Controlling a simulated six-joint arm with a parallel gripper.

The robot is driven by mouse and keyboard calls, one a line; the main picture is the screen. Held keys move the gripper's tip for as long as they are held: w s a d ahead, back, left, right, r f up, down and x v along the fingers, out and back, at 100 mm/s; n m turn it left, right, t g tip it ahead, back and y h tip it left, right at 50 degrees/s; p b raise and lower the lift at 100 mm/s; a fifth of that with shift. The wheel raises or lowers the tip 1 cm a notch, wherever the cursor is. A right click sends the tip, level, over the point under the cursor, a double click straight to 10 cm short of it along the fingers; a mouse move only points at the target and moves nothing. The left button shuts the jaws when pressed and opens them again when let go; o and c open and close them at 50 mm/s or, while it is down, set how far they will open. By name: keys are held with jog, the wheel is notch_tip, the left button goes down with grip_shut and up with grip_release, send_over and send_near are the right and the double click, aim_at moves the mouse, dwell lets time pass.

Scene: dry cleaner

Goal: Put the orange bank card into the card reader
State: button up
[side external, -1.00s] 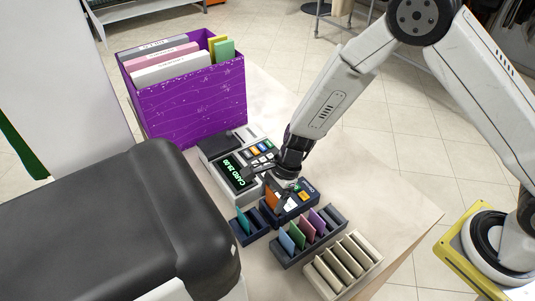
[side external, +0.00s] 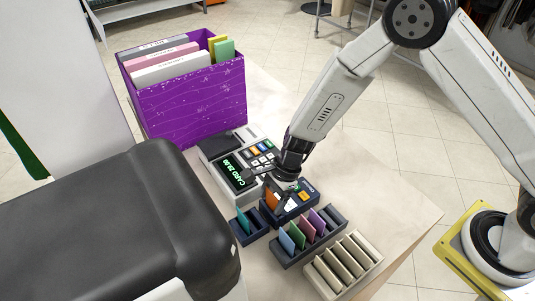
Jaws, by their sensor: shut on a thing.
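The orange bank card (side external: 271,198) stands upright at the left end of the dark blue card reader (side external: 303,203). My gripper (side external: 281,199) points down over the reader and is shut on the orange card. The card's lower edge is close to the reader's body; I cannot tell how far it sits in the slot. The fingers hide part of the card and part of the reader's top.
A payment terminal (side external: 238,173) with a lit green display stands behind the reader. In front are a small dark holder (side external: 246,232), a dark rack of colored cards (side external: 309,243) and a beige rack (side external: 344,266). A purple file box (side external: 195,108) stands at the back left.

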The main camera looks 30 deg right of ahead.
jog(key=shift+f, duration=0.35)
dwell(0.4)
jog(key=o, duration=1)
jog(key=shift+o, duration=0.2)
jog(key=shift+r, duration=0.1)
jog(key=shift+r, duration=2.95)
jog(key=s+d+r+n+t+h, duration=0.1)
jog(key=s+d+r+n+h, duration=0.1)
jog(key=s+d+r+n, duration=0.3)
jog(key=s+d+r+n+t+h, duration=0.1)
jog(key=s+d+r+n, duration=0.5)
jog(key=d+n, duration=0.7)
jog(key=shift+s+d+t+h, duration=0.3)
jog(key=shift+s+d+h, duration=0.15)
jog(key=shift+d+h, duration=0.3)
